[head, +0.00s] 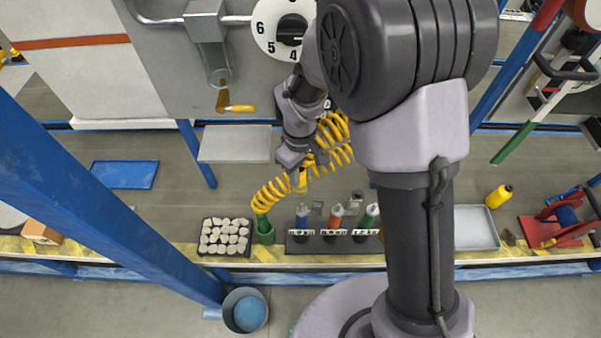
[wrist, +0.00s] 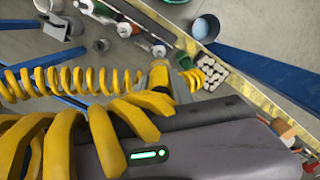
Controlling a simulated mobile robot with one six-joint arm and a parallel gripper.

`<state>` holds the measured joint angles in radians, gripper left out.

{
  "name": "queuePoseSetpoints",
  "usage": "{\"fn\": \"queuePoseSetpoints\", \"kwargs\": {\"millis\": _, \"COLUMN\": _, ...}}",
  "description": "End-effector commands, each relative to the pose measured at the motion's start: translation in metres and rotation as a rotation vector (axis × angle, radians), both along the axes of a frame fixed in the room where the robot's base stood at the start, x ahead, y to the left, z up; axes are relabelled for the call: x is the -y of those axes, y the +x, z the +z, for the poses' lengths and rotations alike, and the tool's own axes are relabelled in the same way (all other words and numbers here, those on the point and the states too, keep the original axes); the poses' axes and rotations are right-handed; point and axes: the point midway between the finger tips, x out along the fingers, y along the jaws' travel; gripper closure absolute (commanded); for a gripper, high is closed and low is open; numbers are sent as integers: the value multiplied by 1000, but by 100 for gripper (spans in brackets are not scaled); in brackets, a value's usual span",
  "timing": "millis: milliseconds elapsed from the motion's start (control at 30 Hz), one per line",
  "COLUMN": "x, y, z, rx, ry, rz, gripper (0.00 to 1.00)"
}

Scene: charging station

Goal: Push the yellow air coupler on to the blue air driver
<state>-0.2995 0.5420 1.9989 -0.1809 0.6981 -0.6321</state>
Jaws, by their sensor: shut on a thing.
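My gripper (head: 300,166) is shut on the yellow air coupler (head: 301,182), which hangs below it with a coiled yellow hose attached. The coupler also shows in the wrist view (wrist: 160,77). The blue air driver (head: 302,216) stands upright at the left end of a dark rack, below the coupler in the head view. The two look apart, with a small gap between them. The fingertips are small and partly hidden by the hose. In the wrist view, hose coils cover much of the foreground.
The dark rack (head: 331,247) also holds an orange driver (head: 336,217) and a green driver (head: 370,215). A green cup (head: 264,231) and a tray of pale stones (head: 224,222) stand to the left. A blue-lined bucket (head: 245,311) is on the floor.

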Motion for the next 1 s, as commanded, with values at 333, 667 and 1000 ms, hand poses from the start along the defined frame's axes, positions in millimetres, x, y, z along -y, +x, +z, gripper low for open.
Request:
{"fn": "queuePoseSetpoints", "kwargs": {"millis": 333, "x": 0, "y": 0, "z": -2, "rx": 0, "ry": 0, "rz": 0, "gripper": 100}}
{"fn": "queuePoseSetpoints", "kwargs": {"millis": 667, "x": 0, "y": 0, "z": -35, "rx": 0, "ry": 0, "rz": -1, "gripper": 100}}
{"fn": "queuePoseSetpoints", "kwargs": {"millis": 1000, "x": 0, "y": 0, "z": -60, "rx": 0, "ry": 0, "rz": -1, "gripper": 100}}
